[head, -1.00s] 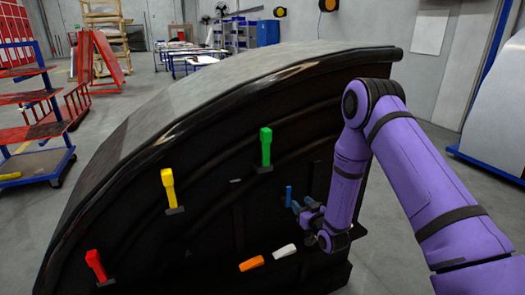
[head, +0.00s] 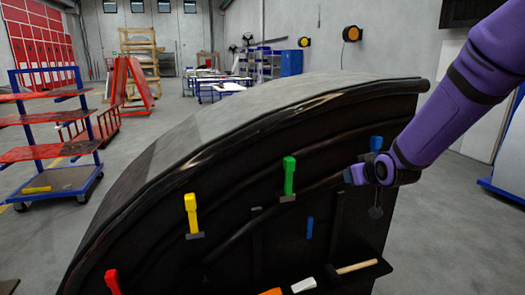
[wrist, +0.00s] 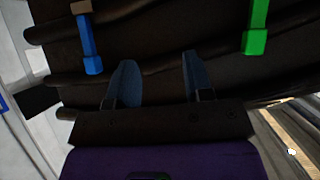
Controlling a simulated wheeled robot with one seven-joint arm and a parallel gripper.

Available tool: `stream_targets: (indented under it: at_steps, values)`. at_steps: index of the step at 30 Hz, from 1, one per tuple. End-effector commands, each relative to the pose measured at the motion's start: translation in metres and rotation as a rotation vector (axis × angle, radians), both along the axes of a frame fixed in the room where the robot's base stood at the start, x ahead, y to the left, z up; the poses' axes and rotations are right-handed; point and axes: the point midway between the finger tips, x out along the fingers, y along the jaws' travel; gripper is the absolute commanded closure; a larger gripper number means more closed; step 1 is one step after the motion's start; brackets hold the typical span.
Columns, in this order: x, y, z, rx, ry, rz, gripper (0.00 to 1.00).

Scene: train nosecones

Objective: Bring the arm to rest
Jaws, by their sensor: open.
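My arm shows purple at the right in the head view. My gripper (head: 352,175) is in front of the curved dark nosecone panel (head: 150,250), right of the green-handled tool (head: 289,177) and close to a blue piece (head: 376,144). In the wrist view my gripper (wrist: 157,78) has its two fingers apart with nothing between them. A blue tool (wrist: 91,45) is to their upper left and the green tool (wrist: 256,30) to their upper right, both apart from the fingers.
The panel also carries a yellow tool (head: 191,213), a red tool (head: 112,282) and a small blue piece (head: 309,227). A ledge holds a wooden-handled hammer (head: 355,267), a white piece (head: 304,285) and an orange piece (head: 270,291). A cart (head: 60,180) stands left.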

Motion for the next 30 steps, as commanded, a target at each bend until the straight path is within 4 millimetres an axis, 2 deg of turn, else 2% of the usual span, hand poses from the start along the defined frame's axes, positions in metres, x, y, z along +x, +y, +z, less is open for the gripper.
stream_targets:
  at_steps: [1,6,11,15,22,30]
  values:
    - [-0.012,-0.003,0.015,-0.004,0.015,-0.011,0.53]
    - [-0.055,-0.013,0.049,-0.01,0.101,-0.052,0.53]
    - [-0.102,-0.022,0.076,-0.01,0.184,-0.089,0.53]
    - [-0.147,-0.027,0.095,-0.006,0.258,-0.119,0.53]
    - [-0.227,-0.034,0.116,0.012,0.377,-0.16,0.53]
    - [-0.319,-0.036,0.125,0.038,0.512,-0.192,0.53]
